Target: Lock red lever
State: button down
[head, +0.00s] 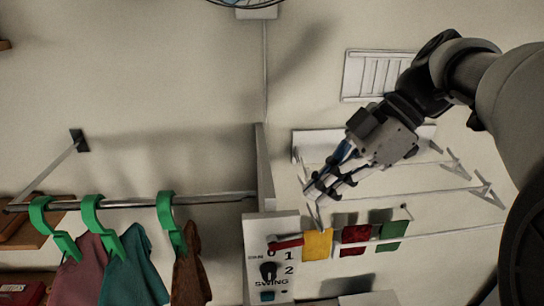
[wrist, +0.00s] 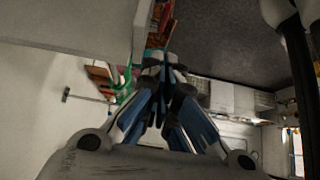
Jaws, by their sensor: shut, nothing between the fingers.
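The red lever (head: 288,243) lies nearly level at the top of a white control panel (head: 257,228), its right end close to a yellow cloth. My gripper (head: 312,194) is above and slightly right of the lever in the head view, apart from it in the picture. Its fingers point down and to the left. It is shut and empty; the closed fingers also show in the wrist view (wrist: 165,62). I cannot make out the red lever in the wrist view.
The panel has a black knob (head: 268,270) and the word SWING. Yellow (head: 317,245), red (head: 355,239) and green (head: 393,235) cloths hang from a wire rack right of the lever. Clothes on green hangers (head: 95,211) hang from a rail at left.

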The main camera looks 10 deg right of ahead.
jog(key=d, duration=0.1)
jog(key=d+r, duration=0.1)
jog(key=d, duration=0.1)
jog(key=d+r, duration=0.1)
jog(key=shift+w+d, duration=0.1)
jog(key=shift+d, duration=0.1)
jog(key=shift+d, duration=0.1)
jog(key=s+a+f+m+t+h+b, duration=0.1)
jog(key=s+f+m+b, duration=0.3)
jog(key=f, duration=0.8)
jog(key=s+a+f+m+t+h+b, duration=0.2)
jog(key=s+f+m+h+b, duration=0.2)
jog(key=f+m+b, duration=0.3)
jog(key=s+a+f+m+t+h+b, duration=0.1)
jog(key=s+f+m+b, duration=0.4)
jog(key=f+b, duration=0.5)
notch_tip(320, 180, down, 9)
jog(key=shift+s+a+f+m+t+h, duration=0.1)
jog(key=shift+s+a+m+t+h, duration=0.25)
jog(key=shift+a+m+h, duration=0.4)
